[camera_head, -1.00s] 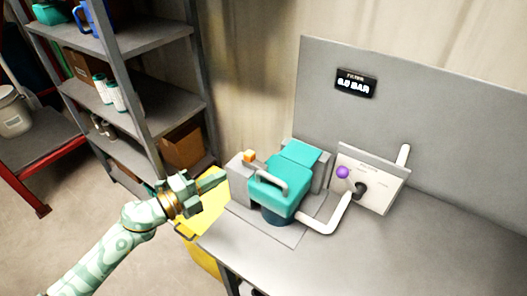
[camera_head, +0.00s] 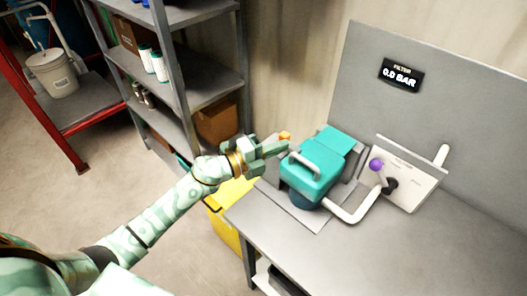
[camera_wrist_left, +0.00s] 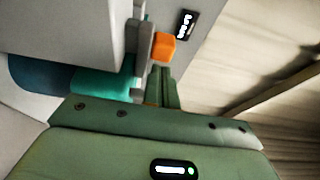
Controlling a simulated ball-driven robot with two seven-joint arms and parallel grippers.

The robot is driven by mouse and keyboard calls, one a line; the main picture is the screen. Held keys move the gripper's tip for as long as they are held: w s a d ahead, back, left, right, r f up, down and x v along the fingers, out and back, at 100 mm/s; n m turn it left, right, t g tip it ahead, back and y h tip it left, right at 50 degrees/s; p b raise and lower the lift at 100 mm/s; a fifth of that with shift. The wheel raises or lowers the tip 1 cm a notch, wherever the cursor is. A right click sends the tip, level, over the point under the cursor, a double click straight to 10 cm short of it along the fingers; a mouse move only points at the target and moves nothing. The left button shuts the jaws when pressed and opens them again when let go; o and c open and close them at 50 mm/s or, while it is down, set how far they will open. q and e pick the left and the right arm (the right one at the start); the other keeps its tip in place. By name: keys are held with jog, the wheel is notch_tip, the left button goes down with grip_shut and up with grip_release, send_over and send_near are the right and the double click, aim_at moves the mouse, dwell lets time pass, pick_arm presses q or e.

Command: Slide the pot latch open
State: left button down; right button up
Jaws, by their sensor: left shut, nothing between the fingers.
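The teal filter pot (camera_head: 312,178) with its grey handle stands on the grey bench. The latch's orange knob (camera_head: 285,135) sits at the pot's left side; in the left wrist view the orange knob (camera_wrist_left: 162,47) is on a grey bar beside the pot. My left gripper (camera_head: 282,148) is shut and empty, its fingertips close to the latch. In the left wrist view its fingers (camera_wrist_left: 161,86) end just below the orange knob; I cannot tell whether they touch it. My right gripper is not in view.
A panel with a purple-knobbed lever (camera_head: 376,165) stands right of the pot, joined by a white pipe (camera_head: 352,212). A display (camera_head: 401,75) reads 0.0 BAR. A yellow bin (camera_head: 226,222) is below my left arm. The bench's right side is clear.

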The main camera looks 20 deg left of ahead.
aim_at(281, 134)
pick_arm(q)
jog(key=shift+x, duration=0.85)
jog(key=a, duration=0.1)
jog(key=w+a+b, duration=0.1)
jog(key=a, duration=0.1)
jog(key=shift+w+a+f, duration=0.1)
jog(key=shift+w+a, duration=0.15)
jog(key=shift+a, duration=0.15)
jog(key=shift+r, duration=0.2)
